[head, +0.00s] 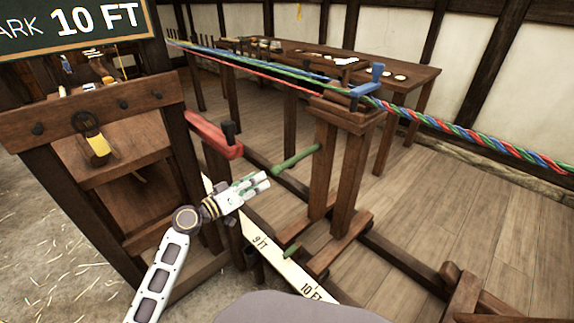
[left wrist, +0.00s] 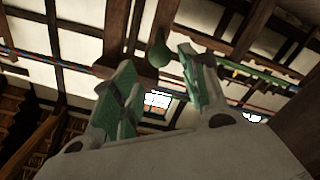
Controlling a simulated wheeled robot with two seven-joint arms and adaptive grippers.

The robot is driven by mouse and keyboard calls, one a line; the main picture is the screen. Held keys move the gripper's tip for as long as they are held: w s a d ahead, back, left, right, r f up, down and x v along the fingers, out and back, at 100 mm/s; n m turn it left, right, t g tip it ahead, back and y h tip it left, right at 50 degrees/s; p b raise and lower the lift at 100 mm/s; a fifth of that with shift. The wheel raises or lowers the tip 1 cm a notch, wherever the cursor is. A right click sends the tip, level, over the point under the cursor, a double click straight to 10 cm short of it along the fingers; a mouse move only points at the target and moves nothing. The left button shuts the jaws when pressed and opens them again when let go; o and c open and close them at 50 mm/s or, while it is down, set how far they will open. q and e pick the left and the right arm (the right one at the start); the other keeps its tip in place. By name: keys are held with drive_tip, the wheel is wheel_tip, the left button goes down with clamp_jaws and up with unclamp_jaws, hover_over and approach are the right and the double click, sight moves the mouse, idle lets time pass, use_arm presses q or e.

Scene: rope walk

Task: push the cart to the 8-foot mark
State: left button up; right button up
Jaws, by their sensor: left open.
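The wooden cart (head: 345,165) stands upright on floor rails in the head view, with the twisted rope (head: 455,130) at its top. A green handle (head: 297,158) sticks out from its left side. A pale measuring strip (head: 285,268) beside its base reads 9 FT and 10 FT; a small green piece (head: 292,250) sits between these marks. No 8-foot label is readable. My left gripper (head: 264,182) is open and empty, below and left of the green handle, apart from it. In the left wrist view, a green knob (left wrist: 158,48) shows beyond the open fingers. My right gripper is out of view.
A wooden frame (head: 95,115) with a red lever (head: 213,135) stands left of the cart. A sign (head: 75,25) above it reads 10 FT, partly cut off. A blue handle (head: 372,80) tops the cart. A long table (head: 400,72) stands behind.

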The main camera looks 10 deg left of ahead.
sight(272, 173)
use_arm(q)
drive_tip(key=shift+x, duration=3.3)
drive_tip(key=shift+b+x, duration=0.3)
drive_tip(key=shift+x, duration=1.95)
drive_tip(key=shift+b+x, duration=0.3)
drive_tip(key=shift+x, duration=0.95)
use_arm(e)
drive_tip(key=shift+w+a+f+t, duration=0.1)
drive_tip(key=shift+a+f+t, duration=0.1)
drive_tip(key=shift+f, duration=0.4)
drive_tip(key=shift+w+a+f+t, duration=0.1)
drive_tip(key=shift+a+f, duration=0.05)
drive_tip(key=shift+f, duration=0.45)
use_arm(q)
clamp_jaws()
